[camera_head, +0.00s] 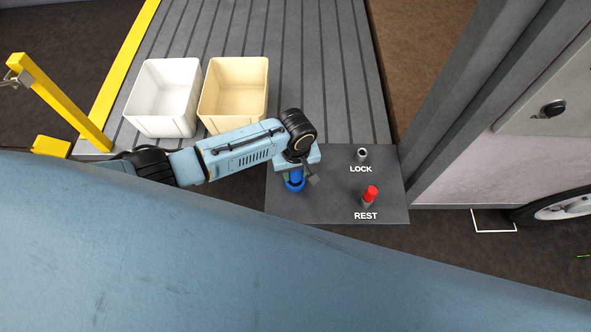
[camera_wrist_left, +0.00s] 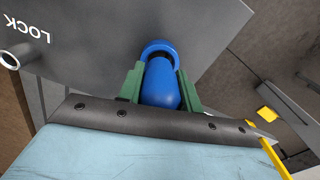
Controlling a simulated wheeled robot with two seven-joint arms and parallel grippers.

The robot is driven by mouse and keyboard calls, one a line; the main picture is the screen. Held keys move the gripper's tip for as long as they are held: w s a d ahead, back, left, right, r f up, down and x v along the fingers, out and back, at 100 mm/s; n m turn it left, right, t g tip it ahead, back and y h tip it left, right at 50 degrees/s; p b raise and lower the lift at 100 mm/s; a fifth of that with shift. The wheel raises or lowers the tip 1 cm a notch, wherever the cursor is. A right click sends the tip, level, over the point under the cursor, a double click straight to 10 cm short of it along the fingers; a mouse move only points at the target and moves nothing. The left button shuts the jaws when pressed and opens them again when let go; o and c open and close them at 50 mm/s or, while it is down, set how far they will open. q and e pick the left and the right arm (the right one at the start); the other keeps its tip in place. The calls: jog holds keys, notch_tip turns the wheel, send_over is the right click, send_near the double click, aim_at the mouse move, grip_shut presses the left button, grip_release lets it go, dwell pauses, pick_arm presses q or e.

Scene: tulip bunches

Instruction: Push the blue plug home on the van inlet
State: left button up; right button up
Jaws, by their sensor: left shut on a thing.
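The blue plug (camera_head: 295,183) is held in my left gripper (camera_head: 297,173), over the left part of the dark grey plate (camera_head: 330,208). In the left wrist view, the green fingers of my left gripper (camera_wrist_left: 158,85) are shut on both sides of the plug (camera_wrist_left: 160,84). A blue ring (camera_wrist_left: 158,46) surrounds its far end against the plate. I cannot tell whether the ring belongs to the plug or to the inlet, or how deep the plug sits. The gripper hides part of it. My right gripper is not in view.
On the plate, a bare metal peg (camera_head: 362,154) stands by LOCK and a red-capped peg (camera_head: 370,194) by REST. A white bin (camera_head: 164,124) and a cream bin (camera_head: 233,117) stand behind my arm. A yellow post (camera_head: 62,104) is at left.

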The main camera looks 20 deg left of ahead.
pick_arm(q)
jog(key=shift+f+b, duration=0.55)
jog(key=shift+f, duration=0.5)
jog(key=o, duration=1.1)
jog(key=shift+r, duration=0.1)
jog(key=shift+r+p, duration=2.5)
jog(key=shift+p, duration=0.45)
jog(key=shift+s+f, duration=0.1)
